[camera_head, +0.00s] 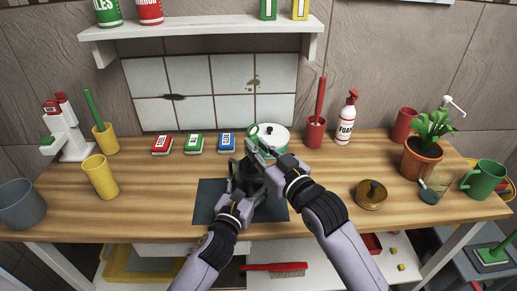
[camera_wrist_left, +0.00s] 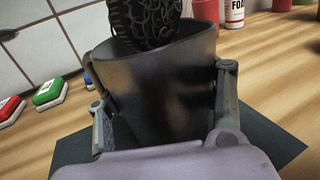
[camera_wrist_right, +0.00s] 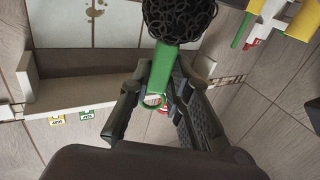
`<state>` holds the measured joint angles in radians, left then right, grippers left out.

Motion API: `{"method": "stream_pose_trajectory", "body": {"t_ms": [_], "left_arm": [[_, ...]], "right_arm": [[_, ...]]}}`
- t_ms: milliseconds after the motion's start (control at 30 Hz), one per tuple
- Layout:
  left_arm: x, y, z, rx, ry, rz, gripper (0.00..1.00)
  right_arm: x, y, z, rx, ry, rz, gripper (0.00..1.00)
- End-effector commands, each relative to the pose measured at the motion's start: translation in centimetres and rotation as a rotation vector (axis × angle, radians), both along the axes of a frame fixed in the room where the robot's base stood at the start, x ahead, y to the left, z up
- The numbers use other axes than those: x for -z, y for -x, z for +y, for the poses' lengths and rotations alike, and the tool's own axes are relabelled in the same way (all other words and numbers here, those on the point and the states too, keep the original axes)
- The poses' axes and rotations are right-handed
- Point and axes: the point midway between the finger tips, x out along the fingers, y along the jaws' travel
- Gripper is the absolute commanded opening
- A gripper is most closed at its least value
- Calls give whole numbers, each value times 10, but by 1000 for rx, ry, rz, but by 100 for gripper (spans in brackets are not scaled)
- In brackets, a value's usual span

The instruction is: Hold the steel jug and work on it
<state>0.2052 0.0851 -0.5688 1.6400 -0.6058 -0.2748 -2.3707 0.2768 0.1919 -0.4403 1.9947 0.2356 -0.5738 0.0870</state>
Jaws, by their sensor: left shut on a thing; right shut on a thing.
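The dark steel jug (camera_wrist_left: 160,95) stands upright over the dark mat (camera_head: 205,205), mostly hidden by my arms in the head view. My left gripper (camera_head: 238,198) is shut around its sides; the fingers flank it in the left wrist view. My right gripper (camera_head: 268,152) is shut on the green handle (camera_wrist_right: 158,72) of a scrubber with a black, curly wire head (camera_wrist_right: 180,18). In the left wrist view that head (camera_wrist_left: 146,22) is at the jug's mouth, its lower end overlapping the opening. I cannot tell how deep it reaches.
A white-lidded pot (camera_head: 272,134) stands close behind my right gripper. A brass-coloured round tin (camera_head: 370,195) sits right. Clear wood lies left of the mat.

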Motion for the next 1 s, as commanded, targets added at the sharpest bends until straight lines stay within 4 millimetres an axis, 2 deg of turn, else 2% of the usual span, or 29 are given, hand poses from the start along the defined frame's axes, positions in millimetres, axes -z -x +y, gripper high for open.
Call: {"method": "stream_pose_trajectory", "body": {"t_ms": [533, 1000], "left_arm": [[1, 0, 1, -2, -1, 3, 26], [1, 0, 0, 0, -1, 3, 26]], "right_arm": [[0, 5, 11, -2, -1, 3, 0], [-36, 5, 11, -2, -2, 1, 0]]}}
